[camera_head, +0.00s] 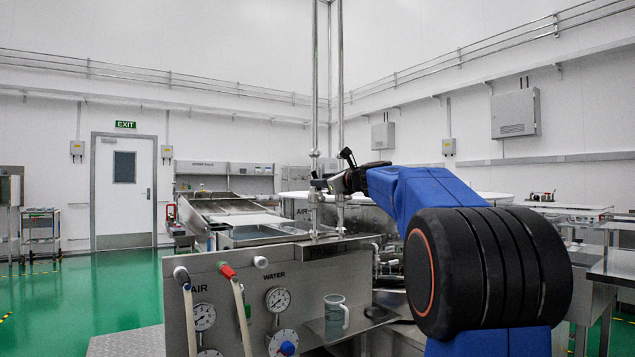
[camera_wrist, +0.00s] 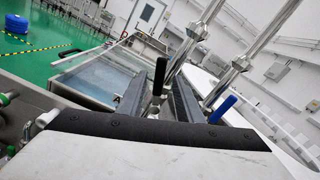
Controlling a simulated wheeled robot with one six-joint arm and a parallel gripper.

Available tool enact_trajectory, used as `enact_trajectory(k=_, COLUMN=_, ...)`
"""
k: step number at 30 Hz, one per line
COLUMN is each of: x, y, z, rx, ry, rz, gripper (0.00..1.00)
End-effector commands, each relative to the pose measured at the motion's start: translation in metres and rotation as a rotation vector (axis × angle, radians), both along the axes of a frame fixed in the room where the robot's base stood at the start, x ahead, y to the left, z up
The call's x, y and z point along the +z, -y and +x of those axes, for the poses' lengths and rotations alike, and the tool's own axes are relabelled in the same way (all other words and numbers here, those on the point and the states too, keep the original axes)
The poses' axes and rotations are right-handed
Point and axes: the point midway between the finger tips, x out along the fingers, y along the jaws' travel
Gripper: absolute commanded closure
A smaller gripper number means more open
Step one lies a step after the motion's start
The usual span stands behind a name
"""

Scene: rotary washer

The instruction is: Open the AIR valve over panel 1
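Two upright steel pipes rise behind panel 1 (camera_head: 225,300), each with a valve fitting low down. In the wrist view, a valve lever with a black handle (camera_wrist: 160,75) stands upright at the nearer pipe (camera_wrist: 195,50). A blue-handled lever (camera_wrist: 222,108) is at the other pipe (camera_wrist: 235,70). I cannot read a label tying AIR to either lever. My gripper (camera_wrist: 157,97) is open, its dark fingers apart on the left and right of the black lever; contact cannot be told. In the head view my gripper (camera_head: 330,182) is at the pipes' valve height, partly hiding them.
Panel 1 carries hoses, a WATER gauge (camera_head: 278,300) and another gauge (camera_head: 204,317). A clear jug (camera_head: 335,310) stands on a shelf at its right. A water-filled steel basin (camera_wrist: 100,78) lies left of the pipes. Green floor (camera_head: 90,300) is open at the left.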

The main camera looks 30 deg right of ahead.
Motion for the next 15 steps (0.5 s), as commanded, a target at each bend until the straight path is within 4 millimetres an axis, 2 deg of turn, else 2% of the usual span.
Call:
enact_trajectory(k=3, x=0.001, y=0.002, z=-0.026, rx=-0.003, ry=0.001, rz=0.001, gripper=0.67)
enact_trajectory(k=15, x=0.000, y=0.004, z=-0.103, rx=-0.003, ry=0.001, rz=0.000, gripper=0.67)
